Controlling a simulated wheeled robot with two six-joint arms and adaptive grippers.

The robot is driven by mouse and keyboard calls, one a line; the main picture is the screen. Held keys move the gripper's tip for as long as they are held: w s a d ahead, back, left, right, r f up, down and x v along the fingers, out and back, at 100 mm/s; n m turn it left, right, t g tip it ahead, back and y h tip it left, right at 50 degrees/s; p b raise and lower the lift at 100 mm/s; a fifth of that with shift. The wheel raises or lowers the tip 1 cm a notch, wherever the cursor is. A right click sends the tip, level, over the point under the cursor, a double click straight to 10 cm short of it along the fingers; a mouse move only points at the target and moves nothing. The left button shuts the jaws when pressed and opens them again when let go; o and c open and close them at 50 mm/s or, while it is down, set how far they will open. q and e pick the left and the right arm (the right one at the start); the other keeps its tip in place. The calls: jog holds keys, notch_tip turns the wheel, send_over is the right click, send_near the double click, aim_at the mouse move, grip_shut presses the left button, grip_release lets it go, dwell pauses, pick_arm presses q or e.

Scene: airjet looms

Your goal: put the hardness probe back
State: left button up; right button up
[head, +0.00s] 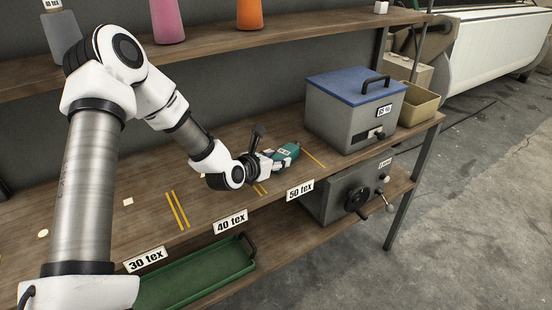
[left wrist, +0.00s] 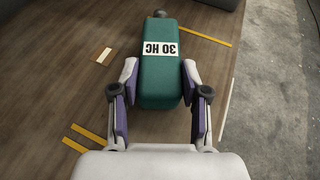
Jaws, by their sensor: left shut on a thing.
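The hardness probe is a green block (head: 286,153) with a white label, seen near the shelf's front edge by the 50 tex label. In the left wrist view the probe (left wrist: 160,75) shows its label, "30 HC", upside down, and a dark round tip at its far end. My left gripper (head: 275,158) is shut on the probe; in the left wrist view its two fingers (left wrist: 160,90) flank the near part of the body. I cannot tell whether the probe touches the board. My right gripper is not in view.
A grey box with blue lid (head: 345,112) stands right of the probe, with an open tan bin (head: 418,103) beside it. Yellow lines (head: 177,210) mark the wooden shelf (head: 150,195). Below are a green tray (head: 200,275) and a grey crank device (head: 352,193). Bobbins stand on the upper shelf.

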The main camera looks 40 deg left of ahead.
pick_arm(q)
jog(key=shift+f+b, duration=0.15)
jog(key=shift+b, duration=0.25)
jog(key=o, duration=1.2)
jog(key=shift+o, duration=0.2)
jog(key=shift+s+r+p, duration=0.1)
jog(key=shift+r+p, duration=0.3)
jog(key=shift+p, duration=0.15)
jog(key=v, duration=0.5)
jog(key=shift+s+r, duration=0.1)
jog(key=shift+s, duration=0.2)
jog(key=p+v, duration=0.2)
jog(key=v, duration=0.2)
jog(key=shift+s+r+p, duration=0.3)
jog(key=shift+s+p, duration=0.45)
jog(key=shift+s, duration=0.3)
